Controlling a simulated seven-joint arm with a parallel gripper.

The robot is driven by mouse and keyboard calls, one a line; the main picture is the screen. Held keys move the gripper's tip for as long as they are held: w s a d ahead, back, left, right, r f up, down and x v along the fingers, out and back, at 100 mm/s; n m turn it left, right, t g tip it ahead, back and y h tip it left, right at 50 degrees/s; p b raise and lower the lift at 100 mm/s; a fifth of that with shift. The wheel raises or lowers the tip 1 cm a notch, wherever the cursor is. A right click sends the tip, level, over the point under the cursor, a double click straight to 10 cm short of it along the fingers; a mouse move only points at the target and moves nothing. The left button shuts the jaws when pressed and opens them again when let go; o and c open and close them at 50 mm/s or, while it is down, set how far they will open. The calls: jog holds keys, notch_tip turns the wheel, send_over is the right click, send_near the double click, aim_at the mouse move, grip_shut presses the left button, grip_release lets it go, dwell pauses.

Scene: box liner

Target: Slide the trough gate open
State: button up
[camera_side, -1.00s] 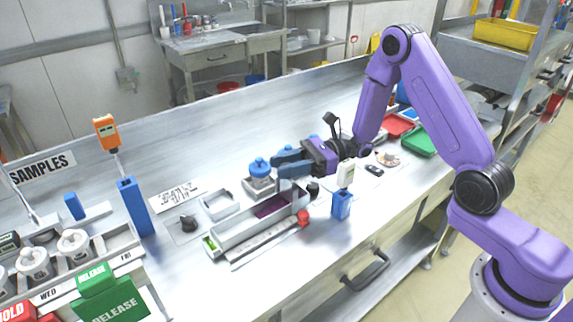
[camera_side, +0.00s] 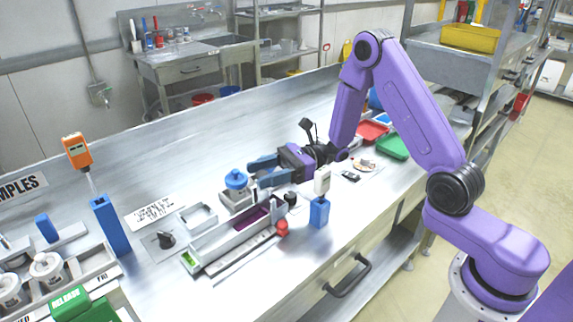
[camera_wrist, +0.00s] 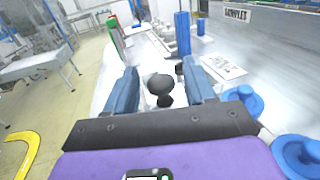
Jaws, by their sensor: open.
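The trough (camera_side: 222,243) is a long pale tray in the side view. A purple patch (camera_side: 252,215) shows inside its right part and a green patch (camera_side: 189,260) at its left end. A black knob (camera_side: 290,198) stands by the right end; I cannot tell if it belongs to the gate. My gripper (camera_side: 258,172) is open above and behind the trough's right end, with blue fingers pointing left. In the wrist view my gripper (camera_wrist: 163,78) shows a dark round knob (camera_wrist: 160,86) between its fingers in the picture; contact cannot be told. The gate itself is not clearly visible.
A blue-capped jar (camera_side: 236,180) stands close to my fingertips. A red knob (camera_side: 282,228) and a blue holder with a white-topped device (camera_side: 319,212) stand in front. A small open tray (camera_side: 197,216) lies left. Bare bench lies behind the jar.

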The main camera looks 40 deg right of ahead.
jog(key=v, duration=1.7)
jog(key=shift+s, duration=0.1)
jog(key=shift+r, duration=0.15)
jog(key=c, duration=0.6)
jog(key=shift+r, duration=0.5)
grip_shut()
notch_tip(320, 180, up, 22)
jog(key=a+f+n+g+h, duration=0.4)
jog(key=a+n+g+h, duration=0.5)
jog(key=a+n, duration=0.4)
jog(key=w+a+r+n+t+h, duration=0.3)
jog(key=w+a+n+t+h, duration=0.15)
jog(key=n+h, duration=0.35)
notch_tip(320, 180, down, 19)
jog(key=shift+w+d+r, duration=0.1)
jog(key=shift+d+r, duration=0.05)
jog(key=shift+r, duration=0.05)
